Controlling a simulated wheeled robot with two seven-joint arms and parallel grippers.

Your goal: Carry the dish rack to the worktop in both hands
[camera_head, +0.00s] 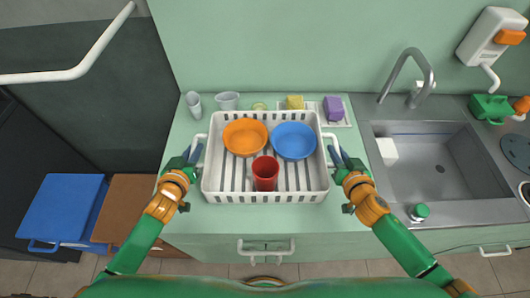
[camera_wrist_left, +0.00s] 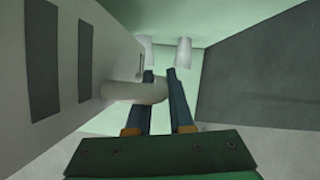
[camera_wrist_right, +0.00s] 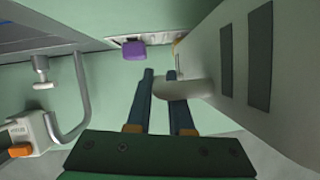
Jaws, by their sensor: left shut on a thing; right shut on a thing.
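The white dish rack (camera_head: 232,197) is over the green worktop (camera_head: 187,133) in the head view; I cannot tell whether it touches it. It holds an orange bowl (camera_head: 245,137), a blue bowl (camera_head: 294,141) and a red cup (camera_head: 265,173). My left gripper (camera_head: 192,156) is shut on the rack's left handle (camera_head: 199,141), which crosses between the fingers in the left wrist view (camera_wrist_left: 135,91). My right gripper (camera_head: 339,157) is shut on the rack's right handle (camera_head: 329,137), also seen in the right wrist view (camera_wrist_right: 170,90). The rack looks level.
Behind the rack stand a glass (camera_head: 194,104), a pale cup (camera_head: 227,100), a yellow sponge (camera_head: 295,102) and a purple sponge (camera_head: 333,107). A sink (camera_head: 440,165) with a tap (camera_head: 410,75) lies to the right. A blue box (camera_head: 62,208) is at lower left.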

